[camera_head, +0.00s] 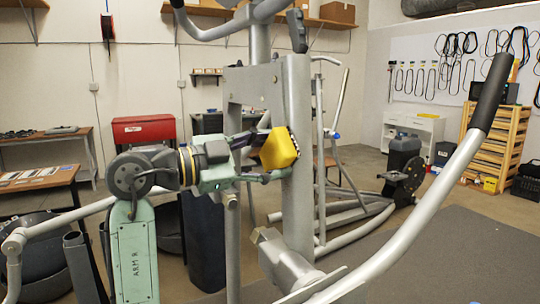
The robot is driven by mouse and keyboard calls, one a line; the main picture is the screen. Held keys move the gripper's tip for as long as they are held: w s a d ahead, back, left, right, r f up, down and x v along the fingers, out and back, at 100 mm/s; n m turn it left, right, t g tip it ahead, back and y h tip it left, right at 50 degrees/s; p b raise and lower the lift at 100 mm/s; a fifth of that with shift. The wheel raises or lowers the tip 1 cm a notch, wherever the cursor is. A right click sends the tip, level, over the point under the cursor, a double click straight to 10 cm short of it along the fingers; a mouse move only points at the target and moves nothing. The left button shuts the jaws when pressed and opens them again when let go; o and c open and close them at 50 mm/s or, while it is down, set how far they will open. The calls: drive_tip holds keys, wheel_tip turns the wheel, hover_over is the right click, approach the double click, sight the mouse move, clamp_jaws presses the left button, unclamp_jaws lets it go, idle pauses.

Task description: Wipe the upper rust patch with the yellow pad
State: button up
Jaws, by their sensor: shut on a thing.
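The yellow pad (280,149) has a dark edge and is held between the fingers of my gripper (268,153). My gripper is shut on it. The pad is at the grey upright column (298,205) of the elliptical machine, in front of its face in the picture; I cannot tell if it touches the metal. No rust patch can be made out; the pad and gripper hide part of the column. My green arm comes in from the lower left.
The elliptical's curved handlebar (415,220) sweeps across the right front. A grey plate (240,87) joins the column on the left. A red tool chest (144,130), side tables (40,181) and a wooden rack (497,145) stand farther back. Floor is open at the right.

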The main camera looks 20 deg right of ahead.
sight(288, 203)
drive_tip(key=shift+s+d+f+b, duration=0.1)
drive_tip(key=shift+s+f+b, duration=0.05)
drive_tip(key=shift+f+b, duration=1.4)
drive_tip(key=shift+s+a+f+b, duration=0.1)
drive_tip(key=shift+s+f+b, duration=0.1)
drive_tip(key=shift+f+b, duration=1.25)
drive_tip(key=shift+s+d+f+b, duration=0.15)
drive_tip(key=shift+f+b, duration=0.85)
drive_tip(key=shift+f, duration=1.05)
drive_tip(key=shift+r, duration=0.1)
drive_tip(key=shift+a, duration=0.2)
drive_tip(key=shift+s+a, duration=0.2)
drive_tip(key=shift+a, duration=0.75)
drive_tip(key=shift+s+a, duration=0.2)
drive_tip(key=shift+a, duration=0.75)
drive_tip(key=shift+s+a, duration=0.2)
drive_tip(key=shift+a, duration=0.75)
drive_tip(key=shift+a, duration=0.1)
drive_tip(key=a, duration=0.2)
drive_tip(key=shift+s+a, duration=0.3)
drive_tip(key=shift+a, duration=0.05)
